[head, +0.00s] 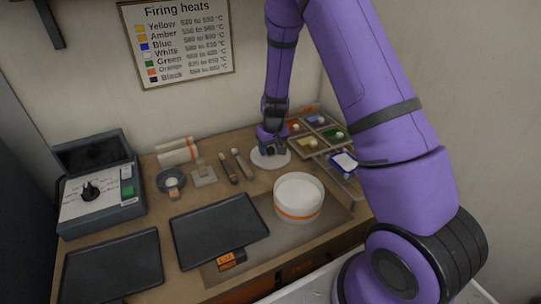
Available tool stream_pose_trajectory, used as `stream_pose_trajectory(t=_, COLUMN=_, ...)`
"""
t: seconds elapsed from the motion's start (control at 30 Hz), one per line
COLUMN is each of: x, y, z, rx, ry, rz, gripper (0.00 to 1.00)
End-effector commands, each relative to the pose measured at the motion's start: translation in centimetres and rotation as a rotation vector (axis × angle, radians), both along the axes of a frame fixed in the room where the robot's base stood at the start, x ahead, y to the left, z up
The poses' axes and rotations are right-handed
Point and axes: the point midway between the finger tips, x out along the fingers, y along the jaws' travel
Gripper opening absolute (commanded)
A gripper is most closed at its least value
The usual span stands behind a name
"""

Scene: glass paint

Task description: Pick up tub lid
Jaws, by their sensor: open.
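The round white tub (299,203) with an orange band stands on the bench in front of the disc.
A sectioned tray of coloured paints (318,138) lies close to the right of my gripper. Brushes (240,163) lie just left of the disc. Dark trays (218,232) lie in front, and a grey control box (98,195) stands at the left. My arm hides the bench's right side.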

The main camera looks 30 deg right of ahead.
Motion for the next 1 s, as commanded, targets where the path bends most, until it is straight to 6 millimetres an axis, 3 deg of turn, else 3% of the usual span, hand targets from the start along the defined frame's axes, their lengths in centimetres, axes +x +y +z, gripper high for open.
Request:
stream_pose_trajectory(t=0.33, x=0.1, y=0.0, z=-0.8, rx=-0.001, ry=-0.001, rz=0.001, gripper=0.55)
stream_pose_trajectory(t=0.57, x=0.1, y=0.0, z=-0.8, rx=0.000, ry=-0.001, rz=0.001, gripper=0.05)
stream_pose_trajectory(t=0.6, x=0.1, y=0.0, z=-0.8, rx=0.000, ry=-0.001, rz=0.001, gripper=0.02)
stream_pose_trajectory(t=0.87, x=0.1, y=0.0, z=-0.6, rx=0.000, ry=-0.001, rz=0.001, gripper=0.02)
stream_pose_trajectory(t=1.0, x=0.2, y=0.0, z=0.6, rx=0.000, ry=-0.003, rz=0.001, gripper=0.02)
